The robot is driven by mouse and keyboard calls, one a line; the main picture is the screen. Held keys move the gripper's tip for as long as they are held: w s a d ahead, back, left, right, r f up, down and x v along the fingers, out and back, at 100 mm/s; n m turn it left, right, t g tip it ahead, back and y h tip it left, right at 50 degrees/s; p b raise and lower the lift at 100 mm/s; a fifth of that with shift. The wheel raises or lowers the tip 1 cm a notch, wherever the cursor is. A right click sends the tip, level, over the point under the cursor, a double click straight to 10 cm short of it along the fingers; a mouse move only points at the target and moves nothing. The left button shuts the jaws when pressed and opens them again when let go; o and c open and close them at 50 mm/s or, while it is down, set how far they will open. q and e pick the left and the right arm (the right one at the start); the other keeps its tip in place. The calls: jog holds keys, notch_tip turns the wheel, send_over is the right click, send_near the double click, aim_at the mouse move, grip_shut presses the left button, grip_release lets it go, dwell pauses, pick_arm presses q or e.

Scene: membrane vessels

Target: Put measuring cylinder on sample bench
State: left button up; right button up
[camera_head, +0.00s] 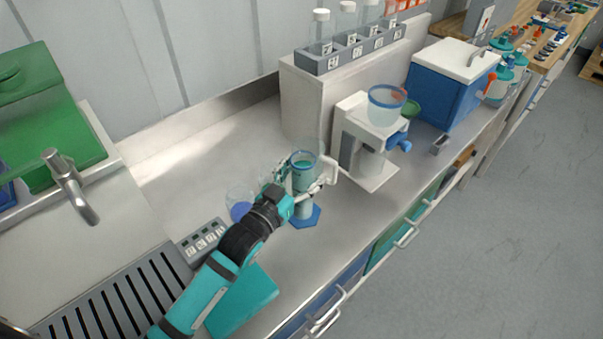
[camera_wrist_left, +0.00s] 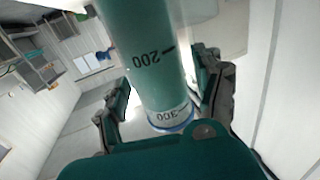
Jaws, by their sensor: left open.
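The measuring cylinder (camera_head: 303,164) is a tall clear tube with teal contents and a blue hexagonal base (camera_head: 306,217). It stands upright on the pale grey worktop. My left gripper (camera_head: 304,185) is open, with one finger on each side of the cylinder's upper part. In the left wrist view the tube (camera_wrist_left: 156,55) runs between the spread fingers (camera_wrist_left: 162,92) and shows the marks 200 and 300. I cannot tell whether a finger touches it. No label shows which surface is the sample bench. My right gripper is not in view.
A glass vessel with blue contents (camera_head: 240,205) stands just left of the gripper. A white stand with a bowl (camera_head: 360,135) is close on the right, with a blue cooler box (camera_head: 432,88) beyond. A teal mat (camera_head: 243,300) lies at the front edge. A wooden worktop (camera_head: 550,58) is far right.

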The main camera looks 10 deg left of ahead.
pick_arm(q)
jog(key=shift+r, duration=0.2)
jog(key=b+v, duration=0.2)
jog(key=v, duration=1)
